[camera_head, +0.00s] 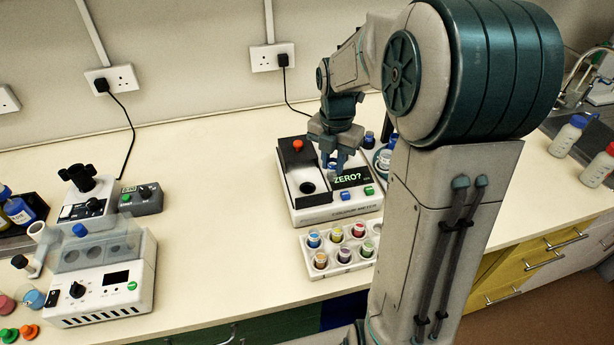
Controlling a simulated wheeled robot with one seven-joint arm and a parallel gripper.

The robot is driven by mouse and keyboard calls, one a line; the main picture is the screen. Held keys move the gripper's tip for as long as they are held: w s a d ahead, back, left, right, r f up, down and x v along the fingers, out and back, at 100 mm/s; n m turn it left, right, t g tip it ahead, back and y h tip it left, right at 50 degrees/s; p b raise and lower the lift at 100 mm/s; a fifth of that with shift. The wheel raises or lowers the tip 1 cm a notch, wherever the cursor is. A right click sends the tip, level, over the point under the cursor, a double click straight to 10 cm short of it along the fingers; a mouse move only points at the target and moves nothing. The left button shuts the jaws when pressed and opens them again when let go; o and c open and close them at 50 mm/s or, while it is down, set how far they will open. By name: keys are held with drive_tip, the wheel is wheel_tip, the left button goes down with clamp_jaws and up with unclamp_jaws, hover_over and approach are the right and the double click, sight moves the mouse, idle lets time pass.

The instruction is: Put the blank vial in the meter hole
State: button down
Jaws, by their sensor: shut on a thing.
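The colour meter (340,211) is a white box with a dark top on the bench, and its lit display (351,178) reads "ZERO?". The round dark meter hole (307,187) shows open in the left part of its top. My gripper (334,164) points down above the meter, to the right of the hole and in front of the display's upper left. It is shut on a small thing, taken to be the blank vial. The fingers hide most of it, so its look and tilt cannot be told.
A white rack (341,268) with several coloured vials stands in front of the meter. More small vials (386,160) stand at the meter's right, partly behind my arm. A white instrument (104,289) stands at left. The bench between is clear.

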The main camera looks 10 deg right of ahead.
hover_over(308, 183)
drive_tip(key=s, duration=0.2)
wheel_tip(308, 183, down, 3)
drive_tip(key=f, duration=0.1)
drive_tip(key=f+p, duration=0.1)
drive_tip(key=f, duration=0.2)
drive_tip(key=shift+w+a+f+p, duration=0.15)
drive_tip(key=shift+a+f+p, duration=0.15)
drive_tip(key=shift+p, duration=0.1)
drive_tip(key=shift+s+f+b, duration=0.2)
drive_tip(key=shift+f+b, duration=0.25)
drive_tip(key=shift+f, duration=0.2)
